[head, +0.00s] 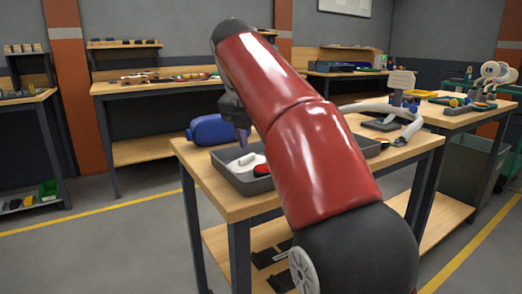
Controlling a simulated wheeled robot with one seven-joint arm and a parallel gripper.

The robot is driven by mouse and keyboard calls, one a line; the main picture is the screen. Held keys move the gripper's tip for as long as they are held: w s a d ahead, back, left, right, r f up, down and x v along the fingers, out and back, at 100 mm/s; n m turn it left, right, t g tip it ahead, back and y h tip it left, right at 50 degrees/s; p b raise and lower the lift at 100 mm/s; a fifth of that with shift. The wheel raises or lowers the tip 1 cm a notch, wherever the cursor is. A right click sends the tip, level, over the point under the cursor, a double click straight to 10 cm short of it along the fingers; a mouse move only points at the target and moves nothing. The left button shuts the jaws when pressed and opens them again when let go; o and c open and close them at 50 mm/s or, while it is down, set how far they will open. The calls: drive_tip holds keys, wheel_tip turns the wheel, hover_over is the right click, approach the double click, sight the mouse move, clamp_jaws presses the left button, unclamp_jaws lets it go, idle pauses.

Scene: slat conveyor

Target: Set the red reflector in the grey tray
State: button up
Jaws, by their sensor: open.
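The grey tray (228,176) stands on the near wooden workbench, left of my arm. A small red piece, which looks like the red reflector (262,170), shows inside the tray's outline at its right side, beside white items (243,162). I cannot tell whether it lies flat on the tray floor. My gripper (243,138) points down above the back of the tray, apart from the red piece. It is open, and I see nothing held in it. My red arm hides the bench to the right of the tray.
A blue jug (211,130) lies behind the tray. Right of my arm are a dark container edge (370,147), a white curved fixture (400,118) and small coloured parts. The bench's front left corner (215,205) is bare wood. More workbenches stand along the back wall.

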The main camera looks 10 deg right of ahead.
drive_tip(key=v, duration=0.4)
drive_tip(key=s+d+f+m+y, duration=0.25)
drive_tip(key=s+f+m, duration=0.55)
drive_tip(key=s+m, duration=0.4)
drive_tip(key=s+f+m+t, duration=0.1)
drive_tip(key=s+f+m, duration=0.5)
drive_tip(key=f+m, duration=0.2)
drive_tip(key=s+f+m+t, duration=0.1)
drive_tip(key=s+f+m, duration=0.5)
drive_tip(key=f, duration=0.5)
drive_tip(key=shift+s+d+m, duration=0.2)
drive_tip(key=shift+d+m, duration=0.3)
drive_tip(key=shift+m, duration=0.7)
